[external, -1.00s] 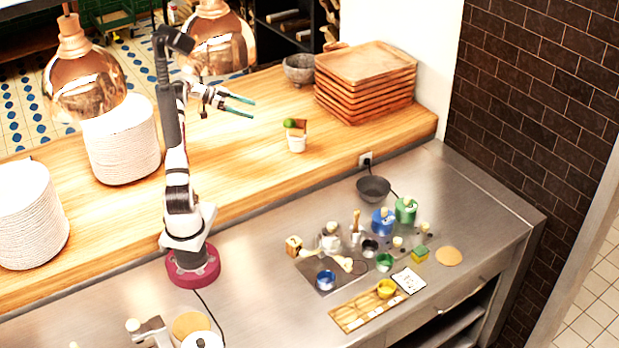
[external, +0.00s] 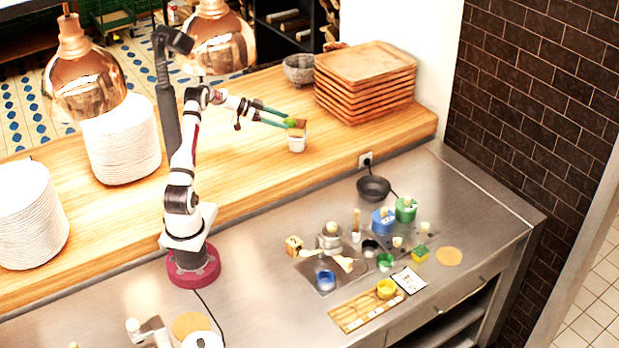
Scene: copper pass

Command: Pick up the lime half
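The lime half (external: 291,122) is a small green piece at the top left of a small white cup (external: 297,145) on the wooden counter. A brown item (external: 301,131) shows beside it at the cup's top. My gripper (external: 287,121) reaches in from the left, just above the counter, with its two green fingers apart. The fingertips are at the lime half, which appears to lie between them. Whether the fingers touch it is too small to tell.
A stack of wooden trays (external: 364,83) stands close behind and right of the cup, with a grey stone bowl (external: 299,69) behind. Two copper lamps hang at the left above white plate stacks (external: 121,146). The counter in front of the cup is clear.

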